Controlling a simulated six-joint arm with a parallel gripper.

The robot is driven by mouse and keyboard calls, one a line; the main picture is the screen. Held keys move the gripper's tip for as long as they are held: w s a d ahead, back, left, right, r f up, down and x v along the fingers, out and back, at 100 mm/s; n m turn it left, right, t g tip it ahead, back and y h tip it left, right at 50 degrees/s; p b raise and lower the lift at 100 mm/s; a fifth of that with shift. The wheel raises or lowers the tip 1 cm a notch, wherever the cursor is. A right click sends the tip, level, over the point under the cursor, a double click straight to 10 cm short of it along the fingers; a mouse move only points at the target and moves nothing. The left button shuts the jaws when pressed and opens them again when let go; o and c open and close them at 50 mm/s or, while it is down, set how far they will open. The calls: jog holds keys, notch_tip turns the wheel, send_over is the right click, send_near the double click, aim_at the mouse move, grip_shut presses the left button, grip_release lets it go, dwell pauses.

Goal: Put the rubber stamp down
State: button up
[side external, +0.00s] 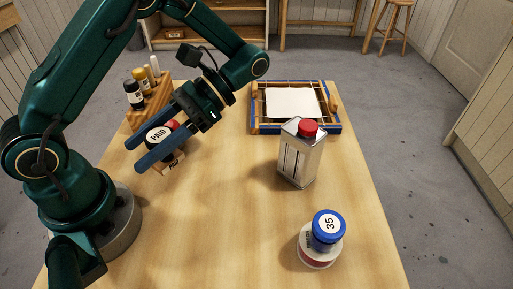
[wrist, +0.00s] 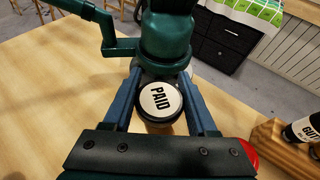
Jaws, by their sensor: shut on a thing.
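The rubber stamp (side external: 158,135) has a dark round head with a white disc reading PAID. A light wooden base, also marked PAID, shows below it in the side view. My gripper (side external: 136,153) is shut on the stamp, with one blue finger on each side of it. In the wrist view the stamp's head (wrist: 158,97) sits between the two fingers of my gripper (wrist: 160,82), label facing the camera. The stamp looks roughly upright. I cannot tell whether its base touches the table.
A wooden rack (side external: 155,101) of bottles stands behind the stamp, a red object (side external: 173,125) near it. A metal can (side external: 300,160) with a red cap, a blue-lidded jar (side external: 325,238) and a blue-edged frame (side external: 262,129) stand to the right. The table's middle (side external: 225,200) is clear.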

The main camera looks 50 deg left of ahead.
jog(key=w+d+r+n+t+h, duration=0.45)
jog(key=d+r+n+h, duration=0.4)
jog(key=n+h, duration=0.3)
jog(key=shift+h, duration=0.35)
jog(key=s+d+f, duration=0.1)
jog(key=d+f, duration=0.2)
jog(key=f, duration=0.1)
jog(key=s+d+f, duration=0.2)
jog(key=d+f, duration=0.2)
jog(key=s+d+f, duration=0.2)
jog(key=d+f, duration=0.2)
jog(key=shift+s+f, duration=0.1)
jog(key=shift+f, duration=2.25)
jog(key=o, duration=1.4)
